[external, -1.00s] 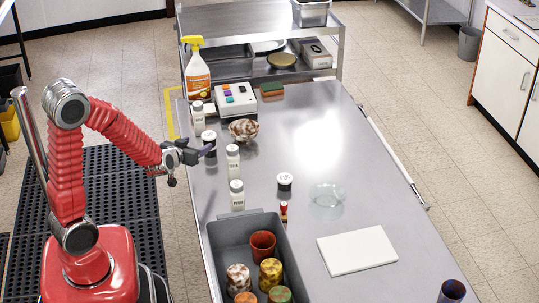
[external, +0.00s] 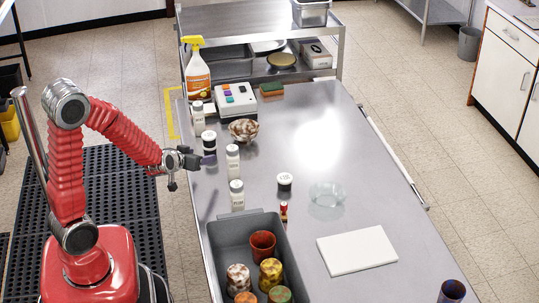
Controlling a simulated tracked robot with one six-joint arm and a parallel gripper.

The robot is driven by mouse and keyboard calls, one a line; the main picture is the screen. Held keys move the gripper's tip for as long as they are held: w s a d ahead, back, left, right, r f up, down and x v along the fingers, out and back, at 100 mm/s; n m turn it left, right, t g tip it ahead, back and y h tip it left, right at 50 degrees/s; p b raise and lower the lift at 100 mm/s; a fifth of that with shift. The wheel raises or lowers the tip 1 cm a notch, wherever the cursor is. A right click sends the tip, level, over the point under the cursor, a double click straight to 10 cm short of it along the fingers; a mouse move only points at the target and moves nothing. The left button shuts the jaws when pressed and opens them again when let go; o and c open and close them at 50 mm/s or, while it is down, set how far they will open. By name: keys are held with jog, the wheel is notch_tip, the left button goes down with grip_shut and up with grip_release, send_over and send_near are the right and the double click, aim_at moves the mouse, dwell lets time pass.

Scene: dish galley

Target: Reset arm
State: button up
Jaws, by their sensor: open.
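My red arm reaches from its base at the lower left toward the left edge of the steel table (external: 300,204). My gripper (external: 208,160) is open and holds nothing that I can see. It is near the table's left edge, close to a dark-banded white jar (external: 209,143) and a white bottle (external: 233,160). Whether it touches either one cannot be told from this view.
A grey bin (external: 214,238) with several patterned cups stands at the front. Bottles, a bowl (external: 243,130), a button box (external: 236,98) and a spray bottle (external: 197,72) line the left and back.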

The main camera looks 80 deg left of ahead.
jog(key=d+f, duration=0.1)
jog(key=d+f+h, duration=0.2)
jog(key=d, duration=0.1)
jog(key=shift+w+m, duration=0.25)
jog(key=shift+m, duration=0.15)
jog(key=d, duration=0.1)
jog(key=d+h, duration=0.2)
jog(key=d, duration=0.1)
jog(key=shift+d+f+m, duration=0.1)
jog(key=shift+f+m, duration=0.3)
jog(key=d+h, duration=0.1)
jog(key=d, duration=0.2)
jog(key=s+d+r+m+h, duration=0.1)
jog(key=d, duration=0.2)
jog(key=s+d+m+g+h, duration=0.1)
jog(key=d, duration=0.2)
jog(key=shift+r+h, duration=0.35)
jog(key=shift+h, duration=0.05)
jog(key=s+d+r+m+h, duration=0.1)
jog(key=s+d+r+m, duration=0.6)
jog(key=s+d+r, duration=0.5)
jog(key=shift+s+d+r+g+h, duration=0.35)
jog(key=shift+d+r, duration=0.9)
jog(key=shift+d, duration=0.5)
